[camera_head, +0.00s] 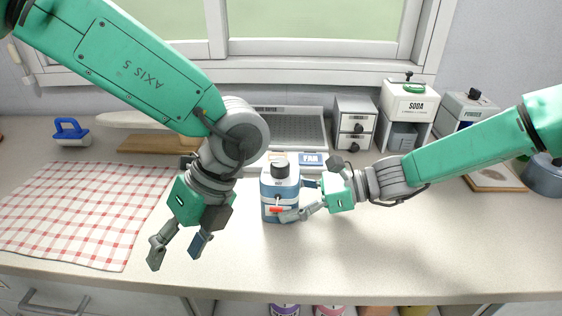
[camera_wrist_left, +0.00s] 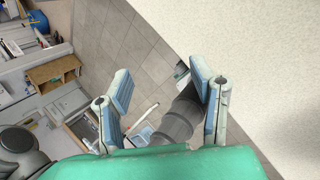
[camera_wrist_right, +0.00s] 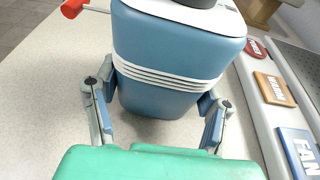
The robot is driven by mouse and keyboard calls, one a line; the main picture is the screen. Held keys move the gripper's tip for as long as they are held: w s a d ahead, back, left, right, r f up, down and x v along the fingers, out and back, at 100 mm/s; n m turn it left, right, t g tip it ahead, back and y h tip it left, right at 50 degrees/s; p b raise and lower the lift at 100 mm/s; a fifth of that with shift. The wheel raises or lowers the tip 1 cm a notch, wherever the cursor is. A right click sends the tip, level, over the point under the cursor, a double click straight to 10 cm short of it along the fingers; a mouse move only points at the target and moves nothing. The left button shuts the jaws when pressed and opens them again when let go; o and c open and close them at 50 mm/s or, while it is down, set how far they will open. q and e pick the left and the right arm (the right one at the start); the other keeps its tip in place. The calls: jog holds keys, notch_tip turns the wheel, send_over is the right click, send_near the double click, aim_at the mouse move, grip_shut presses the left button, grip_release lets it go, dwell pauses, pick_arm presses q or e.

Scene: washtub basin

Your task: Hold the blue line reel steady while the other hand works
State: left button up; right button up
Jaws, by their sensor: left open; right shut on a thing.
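The blue line reel (camera_head: 281,181), a blue and white box with a black knob and white line wound around it, stands upright on the counter in the head view. A red tip (camera_head: 276,209) shows at its front. My right gripper (camera_head: 301,198) is shut on the reel from the right; in the right wrist view its fingers lie along both sides of the blue body (camera_wrist_right: 175,55). The red tip also shows at the upper left there (camera_wrist_right: 72,8). My left gripper (camera_head: 178,250) is open and empty, pointing down near the counter's front edge, left of the reel.
A red checked cloth (camera_head: 85,210) and a blue-handled brush (camera_head: 70,131) lie at left. A FAN label (camera_head: 312,159), a small drawer unit (camera_head: 354,122) and a SODA dispenser (camera_head: 408,105) are behind the reel. The counter in front of the reel (camera_head: 330,265) is clear.

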aim_at(281, 162)
pick_arm(q)
jog(key=w+d+r+m+t+h, duration=0.1)
jog(key=w+d+r+t+h, duration=0.4)
jog(key=w+d+r, duration=1.1)
jog(key=shift+g+h, duration=0.3)
jog(key=shift+g, duration=0.4)
jog(key=f, duration=0.3)
jog(key=a+f, duration=0.1)
jog(key=f, duration=0.7)
jog(key=shift+w+a+f, duration=0.1)
jog(key=shift+w+a, duration=0.05)
jog(key=shift+w, duration=0.05)
jog(key=c, duration=1.2)
